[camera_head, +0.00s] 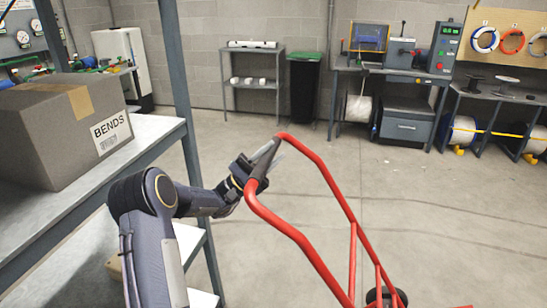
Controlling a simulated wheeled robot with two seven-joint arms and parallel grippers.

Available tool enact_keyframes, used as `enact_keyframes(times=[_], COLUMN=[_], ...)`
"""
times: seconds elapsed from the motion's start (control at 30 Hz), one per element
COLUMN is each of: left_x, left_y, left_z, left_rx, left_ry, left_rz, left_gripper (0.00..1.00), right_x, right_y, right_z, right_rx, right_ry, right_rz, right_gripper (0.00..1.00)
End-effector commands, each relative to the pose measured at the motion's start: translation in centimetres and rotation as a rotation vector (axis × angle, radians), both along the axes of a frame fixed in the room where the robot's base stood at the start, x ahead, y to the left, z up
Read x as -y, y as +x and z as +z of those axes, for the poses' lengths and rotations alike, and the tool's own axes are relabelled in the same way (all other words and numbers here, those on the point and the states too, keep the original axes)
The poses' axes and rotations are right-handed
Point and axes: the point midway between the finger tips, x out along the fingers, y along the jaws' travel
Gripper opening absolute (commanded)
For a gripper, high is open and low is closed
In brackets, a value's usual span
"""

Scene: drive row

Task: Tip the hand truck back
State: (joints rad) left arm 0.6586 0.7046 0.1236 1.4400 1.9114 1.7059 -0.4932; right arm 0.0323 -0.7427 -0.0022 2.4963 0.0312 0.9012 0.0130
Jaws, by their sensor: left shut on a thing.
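The red hand truck (322,176) stands in front of me at the lower middle of the head view. Its looped handle reaches up and left toward me, with a dark grip on its top bar. A black wheel (386,298) shows at the bottom edge. The lower part of the truck is cut off by the frame. My left gripper (264,163) is shut on the truck's handle at the dark grip. My left arm comes in from the lower left. My right gripper is out of view.
A metal shelf (168,128) with a cardboard box (62,128) marked BENDS stands close on the left, near my left arm. A green-lidded bin (304,90), a small shelf (254,84) and a workbench (400,73) stand at the back wall. The middle floor is clear.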

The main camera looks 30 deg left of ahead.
Motion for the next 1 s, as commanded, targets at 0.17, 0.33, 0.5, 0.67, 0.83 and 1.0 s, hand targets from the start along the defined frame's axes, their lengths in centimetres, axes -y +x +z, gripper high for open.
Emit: enact_keyframes(times=[0.17,0.33,0.5,0.67,0.83,1.0], left_x=[-1.0,-1.1,-1.0,-0.8,-0.8,-1.8], left_y=[-0.2,-0.1,-0.1,-0.1,-0.1,-1.0], left_z=[-1.0,-1.1,-1.1,-0.9,-0.9,-2.0], left_rx=[-0.018,-0.020,-0.020,-0.016,-0.014,-0.016], left_ry=[-0.003,-0.003,-0.003,-0.002,-0.002,-0.002], left_rz=[0.017,0.019,0.019,0.014,0.013,0.017], left_gripper=[0.00,0.00,0.43,0.50,0.50,0.50], right_x=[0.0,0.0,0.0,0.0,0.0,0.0], right_y=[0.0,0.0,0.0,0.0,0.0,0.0], right_z=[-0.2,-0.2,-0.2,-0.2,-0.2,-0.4], right_rx=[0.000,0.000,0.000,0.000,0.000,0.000], right_ry=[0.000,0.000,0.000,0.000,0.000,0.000], right_rz=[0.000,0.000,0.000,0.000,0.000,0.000], right_gripper=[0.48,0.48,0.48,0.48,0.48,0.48])
